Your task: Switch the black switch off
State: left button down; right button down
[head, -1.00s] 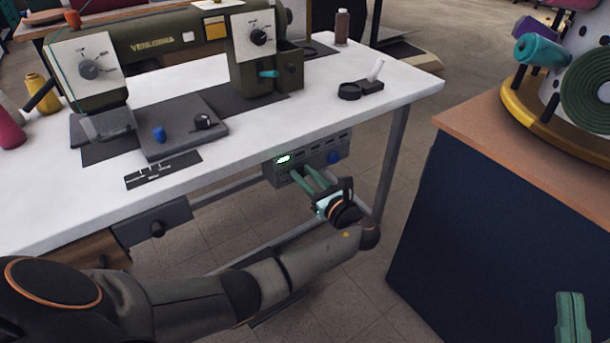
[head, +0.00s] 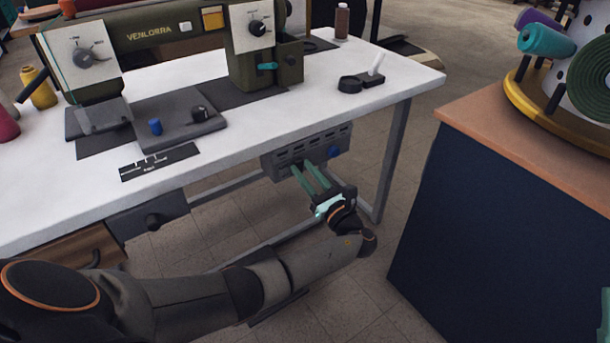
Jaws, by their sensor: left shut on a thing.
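A grey control box (head: 278,164) hangs under the front edge of the white table. It has slots in its face and a blue knob on its right side. My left gripper (head: 303,169) reaches up to the lower front of this box, its green fingers shut on a small part there, which I take for the black switch. The fingertips hide that part, so its position cannot be seen. Only a green sliver of my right gripper (head: 605,316) shows at the lower right edge, away from the box.
The white table (head: 250,130) carries a green sewing machine (head: 150,36) with dark dials. A grey drawer unit (head: 150,215) hangs left of the box. A table leg (head: 393,160) stands right of my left gripper. A dark blue cabinet (head: 490,230) stands at right.

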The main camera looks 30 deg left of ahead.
dwell(0.3)
pick_arm(q)
jog(key=c, duration=0.6)
grip_release()
